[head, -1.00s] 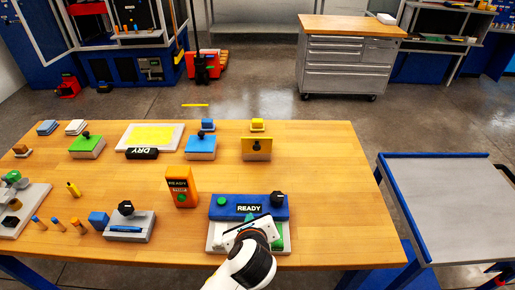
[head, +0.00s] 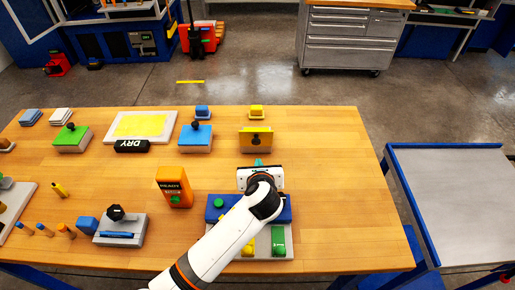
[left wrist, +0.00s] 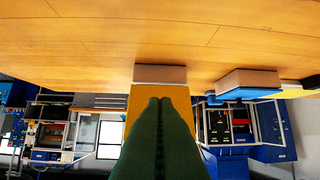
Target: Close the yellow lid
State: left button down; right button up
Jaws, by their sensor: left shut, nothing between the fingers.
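The yellow lid (head: 256,134) stands upright on its small box (head: 256,147) at the middle back of the table, its flat face towards me. In the left wrist view, which is upside down, the yellow lid (left wrist: 142,100) shows behind my fingers, with its box (left wrist: 160,73) against the table. My left gripper (head: 258,162) is just in front of the box on my side, its green fingers shut together and empty. In the left wrist view my left gripper (left wrist: 160,100) overlaps the lid's face; I cannot tell whether it touches. My right gripper is not in view.
A box with a blue lid (head: 195,133) stands left of the yellow one, and one with a green lid (head: 72,138) farther left. An orange READY unit (head: 174,186) and a blue panel (head: 222,204) stand nearer me. The table right of the yellow lid is clear.

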aim_at(256, 142)
pick_arm(q)
jog(key=w, duration=0.2)
jog(key=w+p, duration=0.1)
jog(key=w, duration=0.2)
jog(key=shift+w+a+r, duration=0.1)
jog(key=shift+a+r, duration=0.05)
jog(key=shift+r, duration=0.05)
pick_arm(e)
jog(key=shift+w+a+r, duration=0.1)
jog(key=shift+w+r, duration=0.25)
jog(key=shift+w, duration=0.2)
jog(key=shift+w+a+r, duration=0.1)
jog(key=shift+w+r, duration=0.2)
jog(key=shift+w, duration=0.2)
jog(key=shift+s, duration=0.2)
